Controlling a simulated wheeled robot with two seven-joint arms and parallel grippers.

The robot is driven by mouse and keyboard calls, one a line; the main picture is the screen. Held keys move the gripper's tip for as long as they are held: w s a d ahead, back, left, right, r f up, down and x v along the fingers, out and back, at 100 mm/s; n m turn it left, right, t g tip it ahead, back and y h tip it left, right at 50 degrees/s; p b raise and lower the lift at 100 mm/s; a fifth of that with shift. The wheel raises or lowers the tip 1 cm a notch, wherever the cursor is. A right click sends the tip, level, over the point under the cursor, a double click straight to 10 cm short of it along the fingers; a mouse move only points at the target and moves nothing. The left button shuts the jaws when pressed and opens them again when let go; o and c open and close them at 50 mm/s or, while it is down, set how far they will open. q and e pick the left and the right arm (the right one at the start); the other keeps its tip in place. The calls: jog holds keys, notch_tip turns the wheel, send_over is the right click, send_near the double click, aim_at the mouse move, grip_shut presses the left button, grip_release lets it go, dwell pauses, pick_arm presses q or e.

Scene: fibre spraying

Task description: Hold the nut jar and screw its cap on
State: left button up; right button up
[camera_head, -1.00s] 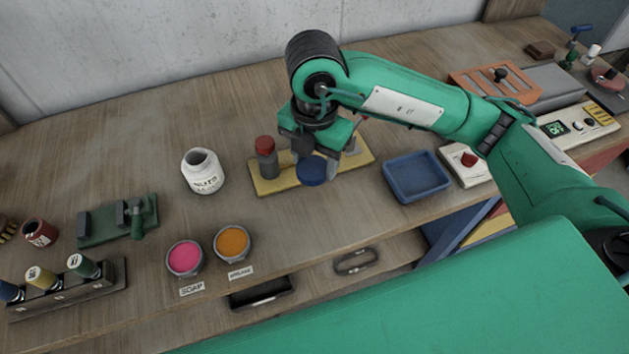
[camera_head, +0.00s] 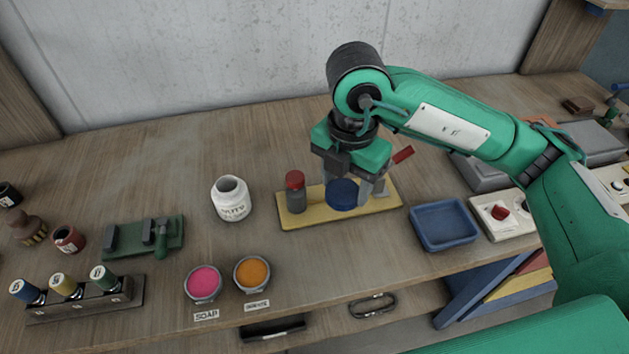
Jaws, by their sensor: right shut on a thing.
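The white nut jar (camera_head: 232,203) stands upright on the bench, left of centre. Its mouth is open and dark, and black lettering shows on its side. A round dark blue cap (camera_head: 342,195) is at the yellow board to the right of the jar. My right gripper (camera_head: 352,190) points down over the board, with its grey fingers around the blue cap and shut on it. I cannot tell whether the cap touches the board. My left gripper is not in view.
A grey bottle with a red top (camera_head: 295,190) stands on the yellow board (camera_head: 300,218), between jar and cap. A blue tray (camera_head: 444,224) lies to the right. Pink (camera_head: 204,282) and orange (camera_head: 252,273) bowls sit in front of the jar. The bench behind the jar is clear.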

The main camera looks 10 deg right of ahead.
aim_at(354, 182)
jog(key=n, duration=0.1)
jog(key=f+n, duration=0.1)
jog(key=n, duration=0.3)
jog(key=shift+w+d+f, duration=0.25)
jog(key=shift+d+f, duration=0.1)
jog(key=shift+d, duration=0.05)
jog(key=n, duration=0.2)
jog(key=f+n, duration=0.1)
jog(key=n, duration=0.1)
jog(key=d+f+n, duration=0.1)
jog(key=n, duration=0.1)
jog(key=shift+w+n, duration=0.25)
jog(key=shift+n, duration=0.15)
jog(key=d+f+n, duration=0.2)
jog(key=f+n, duration=0.1)
jog(key=n, duration=0.8)
jog(key=d+f+n, duration=0.2)
jog(key=f+n, duration=0.2)
jog(key=n, duration=0.7)
jog(key=d+f+n, duration=0.2)
jog(key=f+n, duration=0.1)
jog(key=n, duration=0.8)
jog(key=shift+w+d+f+n, duration=0.2)
jog(key=shift+w+d+n, duration=0.05)
jog(key=shift+w+n, duration=0.15)
